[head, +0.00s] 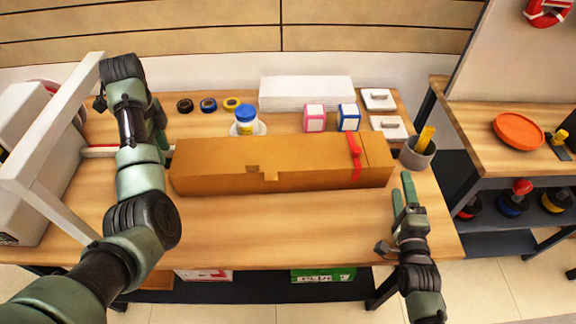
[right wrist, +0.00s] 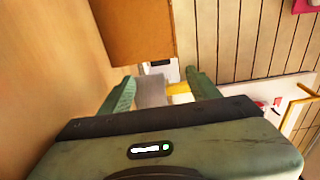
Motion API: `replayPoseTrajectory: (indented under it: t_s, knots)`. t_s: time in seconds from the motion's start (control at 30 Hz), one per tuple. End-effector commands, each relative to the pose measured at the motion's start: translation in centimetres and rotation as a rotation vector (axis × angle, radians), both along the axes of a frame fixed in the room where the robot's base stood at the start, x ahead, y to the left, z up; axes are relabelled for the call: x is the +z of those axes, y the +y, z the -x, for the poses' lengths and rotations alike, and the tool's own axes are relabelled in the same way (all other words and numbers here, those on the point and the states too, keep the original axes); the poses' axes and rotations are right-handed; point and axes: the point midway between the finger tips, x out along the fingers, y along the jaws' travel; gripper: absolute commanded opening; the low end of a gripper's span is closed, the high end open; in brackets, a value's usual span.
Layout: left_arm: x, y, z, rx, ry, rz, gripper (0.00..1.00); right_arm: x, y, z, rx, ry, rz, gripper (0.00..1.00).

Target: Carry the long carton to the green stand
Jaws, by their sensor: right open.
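The long carton (head: 230,168) is a closed brown box with a red strap near its right end. It lies lengthwise on the wooden table. My right gripper (head: 404,190) is open and empty, just off the carton's right front corner. In the right wrist view, the open fingers (right wrist: 160,90) stand apart with nothing between them, and the carton (right wrist: 135,30) is beyond them at the top. My left gripper (head: 160,140) is by the carton's left end, its fingers mostly hidden behind my arm; contact cannot be told. I see no green stand.
A grey cup (head: 417,153) with a yellow item stands close to the carton's right end. Behind the carton are a blue-lidded jar (head: 246,121), tape rolls, small boxes and a white box (head: 306,93). A white frame (head: 50,190) stands left. Another table (head: 480,130) is at right.

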Motion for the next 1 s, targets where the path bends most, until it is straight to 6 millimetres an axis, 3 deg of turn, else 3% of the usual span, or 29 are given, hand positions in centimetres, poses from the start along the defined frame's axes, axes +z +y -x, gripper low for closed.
replayPoseTrajectory:
  t_s: [0.6, 1.0]
  knots:
    - [-6.7, 0.0, 0.1, 0.0, 0.004, 0.001, 0.35, 0.1, -1.2, -10.1, 0.0, -0.001, 0.001, 0.62]
    - [-7.6, 0.0, 0.1, 0.0, 0.001, 0.0, 0.35, 0.0, -1.4, -11.5, 0.0, 0.001, 0.002, 0.62]
